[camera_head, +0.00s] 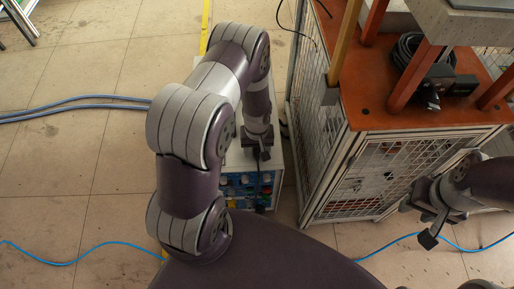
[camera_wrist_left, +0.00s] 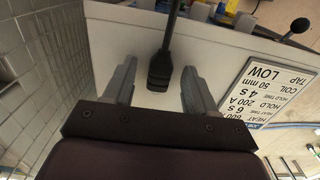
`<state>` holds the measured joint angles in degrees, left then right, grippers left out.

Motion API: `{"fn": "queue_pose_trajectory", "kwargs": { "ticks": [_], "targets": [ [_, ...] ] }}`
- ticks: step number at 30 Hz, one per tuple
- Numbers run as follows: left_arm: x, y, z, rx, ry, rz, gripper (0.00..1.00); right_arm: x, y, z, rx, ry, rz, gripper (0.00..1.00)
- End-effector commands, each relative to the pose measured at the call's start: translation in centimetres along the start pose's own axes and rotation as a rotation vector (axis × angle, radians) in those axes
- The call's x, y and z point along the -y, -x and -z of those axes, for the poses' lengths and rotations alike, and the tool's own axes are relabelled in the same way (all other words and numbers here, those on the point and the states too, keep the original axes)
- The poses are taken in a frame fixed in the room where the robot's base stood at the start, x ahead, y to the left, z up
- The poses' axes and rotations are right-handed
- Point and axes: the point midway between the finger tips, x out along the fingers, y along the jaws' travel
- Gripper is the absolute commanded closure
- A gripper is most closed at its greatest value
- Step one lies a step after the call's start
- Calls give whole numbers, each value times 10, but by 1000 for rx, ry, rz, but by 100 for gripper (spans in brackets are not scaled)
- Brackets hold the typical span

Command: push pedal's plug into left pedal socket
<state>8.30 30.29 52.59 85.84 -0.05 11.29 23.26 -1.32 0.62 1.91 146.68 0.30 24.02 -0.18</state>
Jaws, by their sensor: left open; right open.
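My left gripper (camera_head: 258,150) is over the white top of the heater box (camera_head: 238,158), near its front panel (camera_head: 248,186) with blue and coloured parts. In the left wrist view my left gripper (camera_wrist_left: 158,95) is open. A black plug-like piece (camera_wrist_left: 160,70) on a thin black stem shows between its fingers, with gaps on both sides. The stem runs toward the panel edge; whether this is the pedal's plug, I cannot tell. A small black piece (camera_head: 262,206) shows low at the panel. The left pedal socket is not distinguishable. My right gripper (camera_head: 430,236) is open at the right, away from the box.
A caged cart with an orange top (camera_head: 380,112) stands right of the box, carrying a coiled black cable (camera_head: 408,50). Blue cables (camera_head: 75,250) lie on the tiled floor. A printed label (camera_wrist_left: 268,90) is on the box top. Floor at the left is mostly clear.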

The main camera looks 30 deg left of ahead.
Motion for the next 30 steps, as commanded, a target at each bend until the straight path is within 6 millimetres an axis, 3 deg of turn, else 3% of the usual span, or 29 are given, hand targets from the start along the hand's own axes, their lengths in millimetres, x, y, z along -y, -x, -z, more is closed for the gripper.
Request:
{"fn": "queue_pose_trajectory", "kwargs": {
  "ticks": [5,12,16,21,29,30],
  "targets": [
    [0,21,1,-3,0,-1,44,0,8,1,0,0,0,57],
    [0,87,1,-4,0,-2,44,0,28,3,0,0,0,57],
    [0,113,1,-2,0,-1,44,0,33,4,0,0,0,57],
    [0,126,0,1,0,0,44,0,35,4,0,0,0,57],
    [0,127,0,3,-33,1,44,0,35,4,0,0,0,57],
    [4,124,-10,27,-74,10,44,0,35,4,0,0,0,57]
  ]
}}
